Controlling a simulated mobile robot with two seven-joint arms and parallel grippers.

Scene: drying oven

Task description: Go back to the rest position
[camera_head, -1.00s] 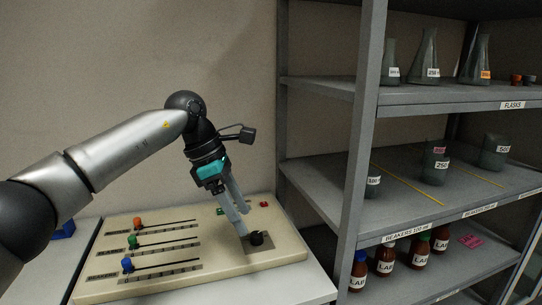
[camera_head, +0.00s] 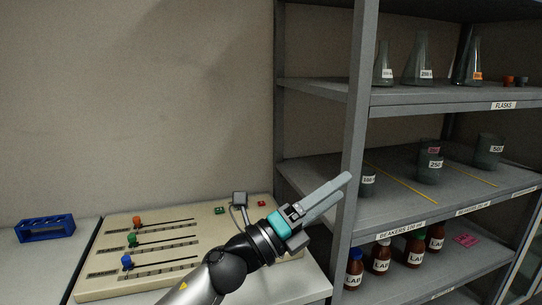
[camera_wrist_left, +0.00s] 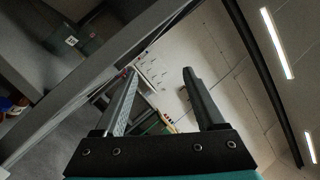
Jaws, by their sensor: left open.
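My left gripper (camera_head: 341,187) is open and empty. In the head view it points up and to the right, in front of the shelf's upright, with the forearm coming up from the bottom edge. In the left wrist view its two fingers (camera_wrist_left: 160,78) stand apart with nothing between them. The beige control panel (camera_head: 105,270) lies on the table behind and left of my arm. My arm hides its right front part, including the black knob. My right gripper is not in view.
Orange (camera_head: 137,222), green (camera_head: 132,240) and blue (camera_head: 126,262) slider knobs stand on the panel. A blue rack (camera_head: 45,228) sits at the far left. The grey shelf upright (camera_head: 355,120) is near the fingertips in the picture. The shelves hold flasks, beakers and brown bottles (camera_head: 380,254).

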